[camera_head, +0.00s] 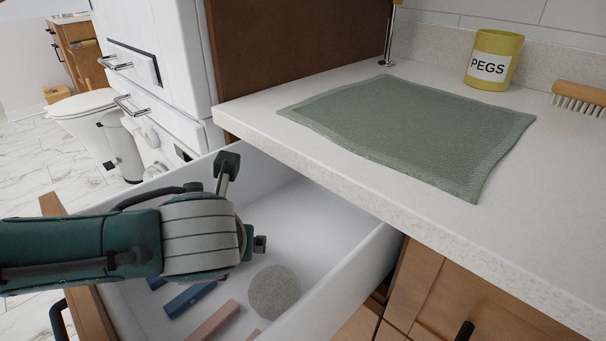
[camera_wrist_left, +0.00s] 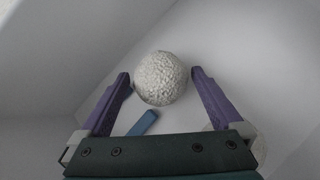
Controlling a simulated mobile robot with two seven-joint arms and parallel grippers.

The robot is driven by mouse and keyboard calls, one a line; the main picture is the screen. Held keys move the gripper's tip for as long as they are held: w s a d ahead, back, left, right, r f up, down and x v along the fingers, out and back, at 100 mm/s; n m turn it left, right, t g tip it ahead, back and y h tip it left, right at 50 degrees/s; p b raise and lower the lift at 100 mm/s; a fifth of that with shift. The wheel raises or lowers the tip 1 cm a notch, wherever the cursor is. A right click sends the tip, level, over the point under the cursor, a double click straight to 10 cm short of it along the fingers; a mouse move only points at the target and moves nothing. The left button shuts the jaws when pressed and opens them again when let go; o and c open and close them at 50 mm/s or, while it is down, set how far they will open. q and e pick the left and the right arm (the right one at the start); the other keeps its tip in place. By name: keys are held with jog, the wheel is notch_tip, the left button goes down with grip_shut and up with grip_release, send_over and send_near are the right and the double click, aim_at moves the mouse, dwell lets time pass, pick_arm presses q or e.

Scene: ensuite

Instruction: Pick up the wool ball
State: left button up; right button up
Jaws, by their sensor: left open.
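In the left wrist view the ball (camera_wrist_left: 160,78) appears between the tips of my two fingers, with a gap to the right one. The left gripper also shows in the wrist view (camera_wrist_left: 160,77). My right gripper is not in view.
Blue (camera_head: 190,298) and pink (camera_head: 213,322) bars lie in the drawer near the ball. The drawer walls surround it. The counter (camera_head: 420,205) overhangs on the right, with a green mat (camera_head: 410,125), a yellow PEGS pot (camera_head: 494,60) and a brush (camera_head: 580,97).

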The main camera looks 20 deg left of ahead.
pick_arm(q)
jog(key=c, duration=1.2)
jog(key=shift+o, duration=0.2)
